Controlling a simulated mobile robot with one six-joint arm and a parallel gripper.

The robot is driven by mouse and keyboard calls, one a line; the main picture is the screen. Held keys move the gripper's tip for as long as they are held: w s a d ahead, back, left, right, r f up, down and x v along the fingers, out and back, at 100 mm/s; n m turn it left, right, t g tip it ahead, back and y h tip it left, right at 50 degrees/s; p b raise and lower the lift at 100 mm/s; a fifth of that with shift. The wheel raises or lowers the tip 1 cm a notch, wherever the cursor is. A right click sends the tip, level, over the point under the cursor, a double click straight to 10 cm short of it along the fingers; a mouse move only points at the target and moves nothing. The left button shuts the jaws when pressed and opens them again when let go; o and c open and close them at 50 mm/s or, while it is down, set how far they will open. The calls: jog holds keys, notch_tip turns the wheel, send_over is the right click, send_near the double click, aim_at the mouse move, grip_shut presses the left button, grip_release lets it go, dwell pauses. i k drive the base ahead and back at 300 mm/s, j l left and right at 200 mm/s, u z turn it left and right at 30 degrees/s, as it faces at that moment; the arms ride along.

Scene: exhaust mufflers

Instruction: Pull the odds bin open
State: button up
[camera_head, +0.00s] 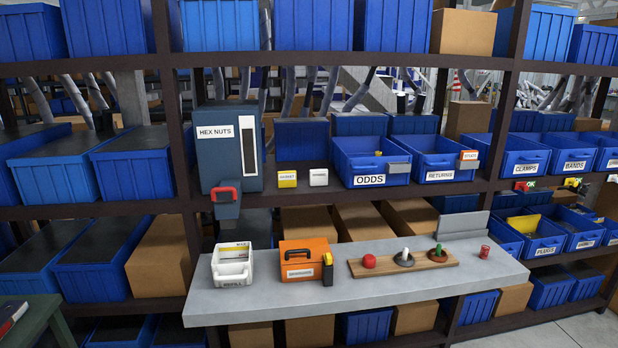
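The odds bin (350,168) is a blue, open-topped bin on the middle shelf, right of the picture's centre. A white label reading ODDS (369,181) is on its front. A grey tab (398,167) sits at the right of its front. A small yellow item (378,153) shows at its top. The bin's floor is mostly hidden by its front wall. My gripper is not in view.
The blue returns bin (432,166) stands just right of the odds bin. Yellow (287,179) and white (319,177) boxes stand to its left. Below, a grey bench (350,298) holds an orange box (308,254), a white caddy (232,268) and a wooden board (360,272).

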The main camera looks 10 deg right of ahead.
aim_at(354, 160)
jog(key=i+l, duration=1)
